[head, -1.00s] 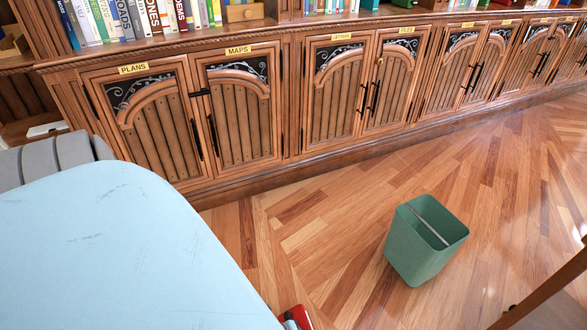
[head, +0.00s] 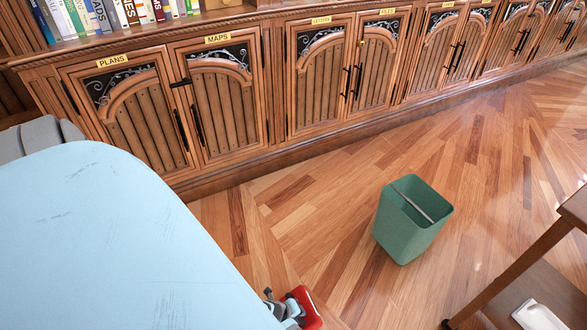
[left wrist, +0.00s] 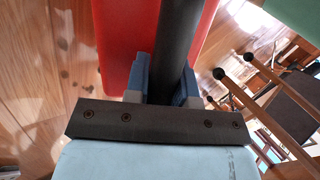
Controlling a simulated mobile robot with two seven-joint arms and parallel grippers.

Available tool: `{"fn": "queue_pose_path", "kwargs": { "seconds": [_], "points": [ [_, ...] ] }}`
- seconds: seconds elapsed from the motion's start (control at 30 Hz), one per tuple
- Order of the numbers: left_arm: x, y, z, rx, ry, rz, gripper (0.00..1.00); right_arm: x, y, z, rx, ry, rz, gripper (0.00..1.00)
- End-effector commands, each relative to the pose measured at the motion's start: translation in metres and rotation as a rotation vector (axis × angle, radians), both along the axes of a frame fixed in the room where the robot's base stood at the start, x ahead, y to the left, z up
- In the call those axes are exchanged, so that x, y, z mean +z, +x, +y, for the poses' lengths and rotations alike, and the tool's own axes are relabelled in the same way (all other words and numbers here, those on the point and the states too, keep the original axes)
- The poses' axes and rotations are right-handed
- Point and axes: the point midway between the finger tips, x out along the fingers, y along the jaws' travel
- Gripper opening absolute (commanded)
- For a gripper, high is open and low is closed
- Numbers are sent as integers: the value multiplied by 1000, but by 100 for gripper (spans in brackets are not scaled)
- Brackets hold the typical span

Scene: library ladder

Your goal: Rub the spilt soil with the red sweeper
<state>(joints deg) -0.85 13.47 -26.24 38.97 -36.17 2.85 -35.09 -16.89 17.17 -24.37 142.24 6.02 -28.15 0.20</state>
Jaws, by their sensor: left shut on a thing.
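My left gripper (left wrist: 163,88) is shut on the black handle (left wrist: 175,45) of the red sweeper (left wrist: 130,40), with one blue-grey finger on each side of it. In the head view, part of the red sweeper (head: 306,308) shows at the bottom edge beside my left gripper (head: 281,307), largely hidden by my own arm. Several dark spots that look like spilt soil (left wrist: 63,45) lie on the wood floor left of the sweeper in the left wrist view. The sweeper's far end is cut off. My right gripper is not in view.
A green bin (head: 408,230) with a thin grey stick in it stands on the floor. A wooden table (head: 540,255) with a white tray (head: 540,316) is at the lower right. Closed cabinets (head: 220,105) line the back. Floor between cabinets and bin is clear.

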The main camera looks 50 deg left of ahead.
Motion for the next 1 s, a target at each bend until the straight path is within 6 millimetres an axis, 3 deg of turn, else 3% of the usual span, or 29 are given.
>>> {"fn": "queue_pose_path", "kwargs": {
  "seconds": [1.0],
  "points": [
    [-6, 5, 59, 3, 12, 8, 0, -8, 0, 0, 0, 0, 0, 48]
  ]
}}
